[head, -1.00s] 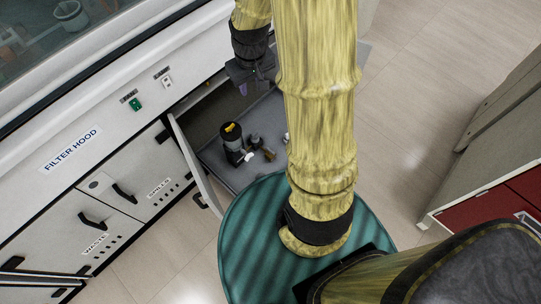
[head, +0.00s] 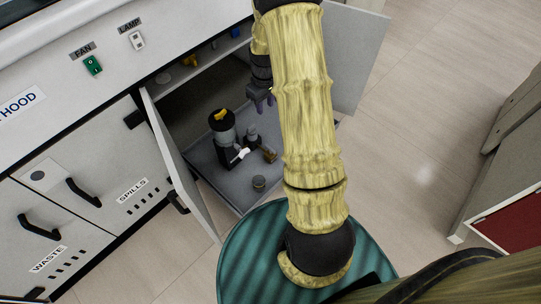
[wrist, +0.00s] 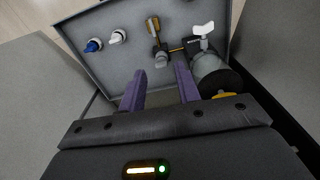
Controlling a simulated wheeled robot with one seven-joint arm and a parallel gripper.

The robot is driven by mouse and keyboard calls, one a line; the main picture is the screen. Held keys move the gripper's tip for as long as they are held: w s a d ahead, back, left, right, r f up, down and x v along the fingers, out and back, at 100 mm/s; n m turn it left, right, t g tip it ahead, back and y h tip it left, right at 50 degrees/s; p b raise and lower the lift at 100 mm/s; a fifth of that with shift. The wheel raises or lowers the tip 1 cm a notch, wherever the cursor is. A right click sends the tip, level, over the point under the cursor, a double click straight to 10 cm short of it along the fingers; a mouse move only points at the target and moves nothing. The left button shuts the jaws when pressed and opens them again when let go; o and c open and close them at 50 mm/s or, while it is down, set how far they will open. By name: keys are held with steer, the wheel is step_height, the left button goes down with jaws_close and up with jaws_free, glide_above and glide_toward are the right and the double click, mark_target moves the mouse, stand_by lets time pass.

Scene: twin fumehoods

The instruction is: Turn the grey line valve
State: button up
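A row of small fittings sits at the top of the cabinet opening in the head view: a yellow one (head: 190,60), a dark grey one (head: 212,44) and a blue one (head: 236,33). I cannot tell whether the dark grey one is the grey line valve. My gripper (head: 262,97) hangs inside the open cabinet, below and right of this row. In the wrist view its purple fingers (wrist: 158,82) are apart with nothing between them. A grey capped fitting (wrist: 161,60) shows beyond the fingertips, apart from them. My arm hides part of the cabinet's right side.
A pump-like unit with a yellow top (head: 220,118) and a white wing handle (wrist: 203,29) stands on the cabinet floor. A brass piece (head: 268,155) and a small grey pot (head: 259,182) are nearby. Blue (wrist: 93,45) and white (wrist: 117,37) knobs show too. The left door (head: 180,160) stands open.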

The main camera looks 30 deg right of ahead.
steer(key=b, duration=0.6)
glide_above(271, 151)
steer(key=w, duration=0.1)
step_height(271, 151, down, 12)
steer(key=shift+d+r+n, duration=0.15)
steer(key=shift+r+n, duration=0.1)
steer(key=shift+n, duration=0.05)
step_height(271, 151, down, 18)
steer(key=b, duration=0.9)
steer(key=shift+r, duration=0.25)
jaws_close()
